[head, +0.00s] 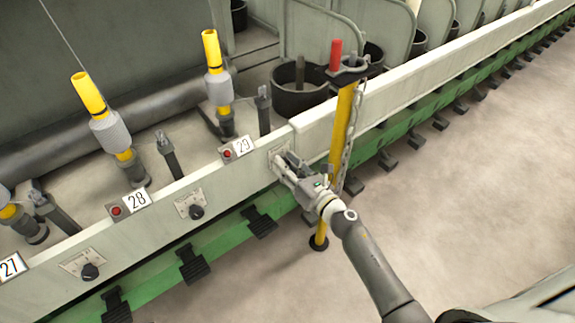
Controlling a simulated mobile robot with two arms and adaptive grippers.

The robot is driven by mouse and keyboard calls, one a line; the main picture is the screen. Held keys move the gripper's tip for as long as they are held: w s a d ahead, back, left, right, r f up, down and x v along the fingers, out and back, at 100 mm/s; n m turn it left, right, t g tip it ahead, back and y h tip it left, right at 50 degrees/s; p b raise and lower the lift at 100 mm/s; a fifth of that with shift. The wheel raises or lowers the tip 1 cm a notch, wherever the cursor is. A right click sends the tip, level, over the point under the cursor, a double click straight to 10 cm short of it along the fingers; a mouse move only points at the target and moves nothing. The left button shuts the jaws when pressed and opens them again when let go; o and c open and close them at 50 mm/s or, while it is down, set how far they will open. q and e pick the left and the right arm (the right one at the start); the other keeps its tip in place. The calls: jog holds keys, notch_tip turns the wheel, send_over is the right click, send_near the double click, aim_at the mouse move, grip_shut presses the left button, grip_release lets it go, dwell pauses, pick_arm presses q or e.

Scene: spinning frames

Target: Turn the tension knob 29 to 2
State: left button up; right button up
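The number plate 29 (242,146) sits on the pale machine rail, with a red button (227,154) beside it. To its right is a small dial plate (275,153) on the front of the rail. My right gripper (282,162) is at this plate, its fingertips at or very near the rail face. The knob there is hidden by the fingers, so its setting and whether the fingers hold it cannot be told. My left gripper is not in view.
Matching black knobs show by number plates 28 (137,198) and 27 (10,266). A yellow post (343,125) with a chain (349,140) stands just right of my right gripper. Black pedals (260,222) stick out below the green rail. The floor at right is clear.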

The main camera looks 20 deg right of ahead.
jog(key=shift+c, duration=1.3)
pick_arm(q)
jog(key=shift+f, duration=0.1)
pick_arm(e)
jog(key=shift+m, duration=0.3)
pick_arm(q)
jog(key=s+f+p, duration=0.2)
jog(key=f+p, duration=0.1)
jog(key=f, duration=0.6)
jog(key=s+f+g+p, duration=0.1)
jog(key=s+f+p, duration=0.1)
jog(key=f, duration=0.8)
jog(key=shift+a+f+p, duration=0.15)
jog(key=shift+p, duration=0.25)
pick_arm(e)
jog(key=shift+d+f+m, duration=0.1)
jog(key=shift+f+m, duration=0.05)
jog(key=shift+m, duration=4.7)
jog(key=shift+d+f+m, duration=0.1)
jog(key=shift+m, duration=4.75)
